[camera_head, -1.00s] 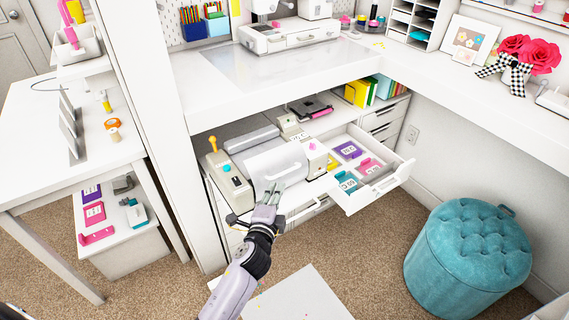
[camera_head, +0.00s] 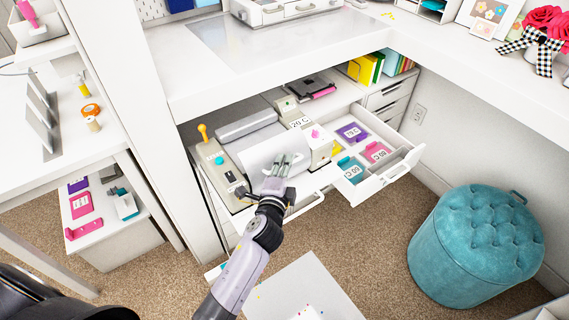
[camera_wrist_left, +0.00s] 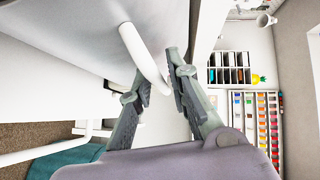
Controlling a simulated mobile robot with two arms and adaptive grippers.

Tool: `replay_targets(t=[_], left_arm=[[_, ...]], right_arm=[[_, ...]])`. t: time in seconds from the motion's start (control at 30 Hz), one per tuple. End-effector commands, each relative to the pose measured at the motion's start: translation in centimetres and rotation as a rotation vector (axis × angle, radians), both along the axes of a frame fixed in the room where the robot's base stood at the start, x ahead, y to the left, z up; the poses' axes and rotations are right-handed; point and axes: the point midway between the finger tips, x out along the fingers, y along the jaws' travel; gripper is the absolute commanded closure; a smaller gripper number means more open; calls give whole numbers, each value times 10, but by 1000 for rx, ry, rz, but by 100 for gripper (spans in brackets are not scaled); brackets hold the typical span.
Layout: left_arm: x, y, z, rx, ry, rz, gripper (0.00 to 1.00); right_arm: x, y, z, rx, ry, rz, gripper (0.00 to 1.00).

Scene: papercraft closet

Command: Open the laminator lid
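The laminator (camera_head: 262,150) is a pale machine with a broad, smooth lid, on the pull-out surface under the white counter. Its lid appears down. A white curved handle (camera_wrist_left: 147,58) on the lid shows large in the left wrist view. My left gripper (camera_head: 283,163) has reached this handle. In the left wrist view its fingers (camera_wrist_left: 160,82) stand apart on either side of the handle. Firm contact is not clear. My right gripper is not in view.
A beige device (camera_head: 217,168) with a yellow-topped lever stands left of the laminator. An open drawer (camera_head: 392,173) with labelled boxes is on the right. The counter (camera_head: 190,88) overhangs from behind. A teal stool (camera_head: 475,240) stands on the carpet at right.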

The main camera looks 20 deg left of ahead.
Motion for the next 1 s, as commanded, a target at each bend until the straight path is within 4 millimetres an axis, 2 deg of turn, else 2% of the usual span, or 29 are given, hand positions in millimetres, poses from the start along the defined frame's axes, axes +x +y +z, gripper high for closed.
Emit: replay_targets(t=[0.27, 1.0], left_arm=[[0, 0, 0, 0, 0, 0, 100], [0, 1, 0, 1, 2, 1, 100]], right_arm=[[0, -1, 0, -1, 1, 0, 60], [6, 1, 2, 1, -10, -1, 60]])
